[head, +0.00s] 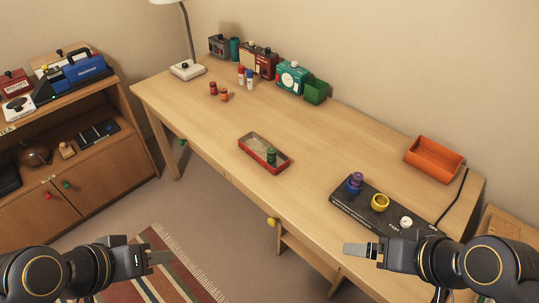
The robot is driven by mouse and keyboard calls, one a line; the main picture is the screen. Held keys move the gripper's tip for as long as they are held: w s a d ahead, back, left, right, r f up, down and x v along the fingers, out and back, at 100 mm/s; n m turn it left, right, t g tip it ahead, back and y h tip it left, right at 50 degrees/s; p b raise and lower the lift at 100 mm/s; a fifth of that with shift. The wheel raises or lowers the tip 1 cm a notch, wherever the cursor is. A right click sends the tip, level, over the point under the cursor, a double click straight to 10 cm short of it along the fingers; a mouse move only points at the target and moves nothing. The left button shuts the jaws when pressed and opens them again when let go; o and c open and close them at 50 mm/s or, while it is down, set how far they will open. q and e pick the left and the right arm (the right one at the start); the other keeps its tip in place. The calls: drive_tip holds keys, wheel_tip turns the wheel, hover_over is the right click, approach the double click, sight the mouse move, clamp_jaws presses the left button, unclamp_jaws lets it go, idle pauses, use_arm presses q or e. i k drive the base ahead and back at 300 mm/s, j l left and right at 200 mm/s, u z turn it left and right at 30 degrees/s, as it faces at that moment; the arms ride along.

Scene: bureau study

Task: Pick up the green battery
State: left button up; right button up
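A small green cylinder (271,155), which looks like the green battery, stands upright in the right end of a shallow red-rimmed tray (249,152) at the middle of the desk's front part. My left gripper (167,257) is low at the left, over the floor and rug, well apart from the desk and the battery. My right gripper (350,248) points left at the desk's front edge, below and right of the tray. Both grippers show side-on and hold nothing that I can see; their finger gaps do not show.
A black panel (345,206) with knobs lies at the desk's front right, near my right arm. An orange bin (434,159) stands behind it. Red cylinders (213,88), boxes (292,77) and a lamp base (188,70) are farther back. The desk's centre (320,130) is clear.

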sight(271, 152)
drive_tip(key=j+z, duration=0.1)
drive_tip(key=z, duration=0.6)
drive_tip(key=i+j+z, duration=0.15)
drive_tip(key=j+z, duration=0.95)
drive_tip(key=j, duration=0.75)
drive_tip(key=k+j+z, duration=0.1)
drive_tip(key=j, duration=0.75)
